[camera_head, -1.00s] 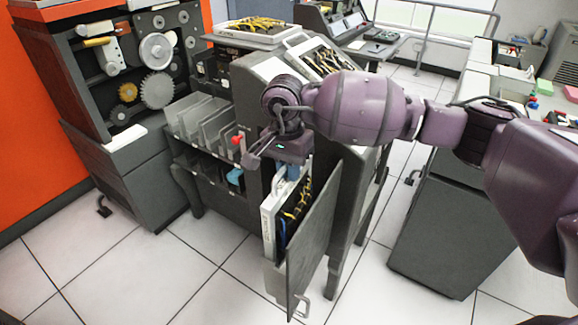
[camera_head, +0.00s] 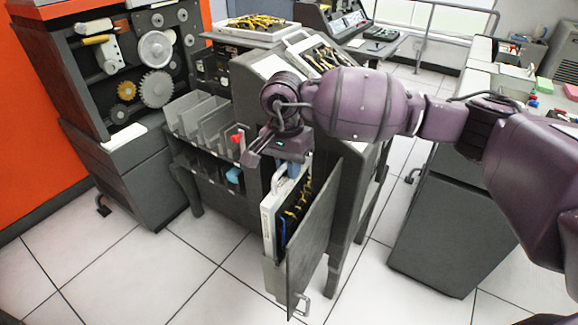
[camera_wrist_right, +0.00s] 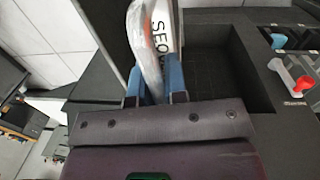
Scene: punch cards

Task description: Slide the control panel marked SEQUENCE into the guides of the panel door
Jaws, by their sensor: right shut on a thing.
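The control panel (camera_head: 269,226) is a pale, thin box with yellow and blue wires on its face. It stands upright within the open grey panel door (camera_head: 316,235), its lower end down by the door's bottom holder. Its edge lettering, partly visible as "SEQ", shows in the right wrist view (camera_wrist_right: 161,32). My right gripper (camera_head: 292,172) is at the panel's top, its blue fingers shut on the pale handle (camera_wrist_right: 145,55). The door's guides are hidden, so I cannot tell how fully the panel sits in them. My left gripper is not in view.
A grey machine (camera_head: 256,90) stands directly behind the door. Another wired panel (camera_head: 250,38) lies on top. Card pockets (camera_head: 205,122) and a red knob (camera_head: 236,138) are left of my gripper. A dark cabinet (camera_head: 445,230) stands right. Floor in front is clear.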

